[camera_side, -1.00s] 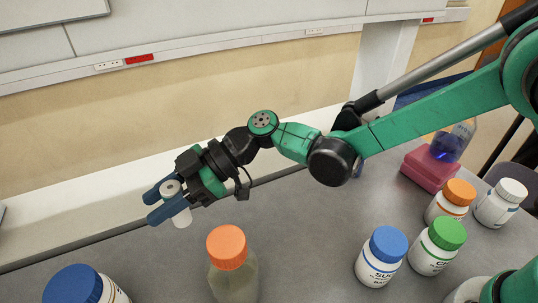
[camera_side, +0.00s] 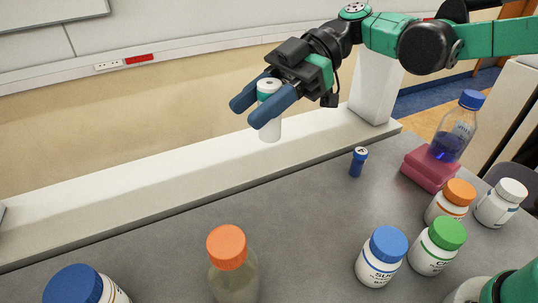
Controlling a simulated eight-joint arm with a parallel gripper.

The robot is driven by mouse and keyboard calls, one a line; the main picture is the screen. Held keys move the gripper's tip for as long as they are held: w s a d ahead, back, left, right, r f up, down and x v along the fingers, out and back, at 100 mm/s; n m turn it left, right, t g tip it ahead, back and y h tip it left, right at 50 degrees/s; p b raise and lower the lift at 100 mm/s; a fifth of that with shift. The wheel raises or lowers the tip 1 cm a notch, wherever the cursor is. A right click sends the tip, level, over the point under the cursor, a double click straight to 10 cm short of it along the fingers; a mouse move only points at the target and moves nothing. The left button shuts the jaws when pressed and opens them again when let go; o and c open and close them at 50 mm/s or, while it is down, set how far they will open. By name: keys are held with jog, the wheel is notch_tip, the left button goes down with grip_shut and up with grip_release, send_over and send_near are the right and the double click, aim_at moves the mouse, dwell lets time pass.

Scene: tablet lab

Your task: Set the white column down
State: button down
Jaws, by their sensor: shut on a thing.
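The white column (camera_side: 268,128) is a small white cylinder with a greenish band near its top and a grey cap with a dark centre. My gripper (camera_side: 261,104) is shut on it, with one blue finger on each side of its upper part. The column hangs upright in the air. In the picture its lower end overlaps the pale ledge behind the table (camera_side: 190,235). Its exact height above the table cannot be told.
A small blue cylinder (camera_side: 357,164) stands near the table's back edge. A bottle with blue liquid (camera_side: 454,132) stands on a pink block (camera_side: 430,170). Several capped jars stand at the right, an orange-capped bottle (camera_side: 230,268) in front. The table's middle is clear.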

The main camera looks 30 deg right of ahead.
jog(key=f, duration=2)
jog(key=shift+s+d, duration=0.15)
jog(key=shift+d, duration=0.2)
jog(key=c, duration=0.5)
grip_release()
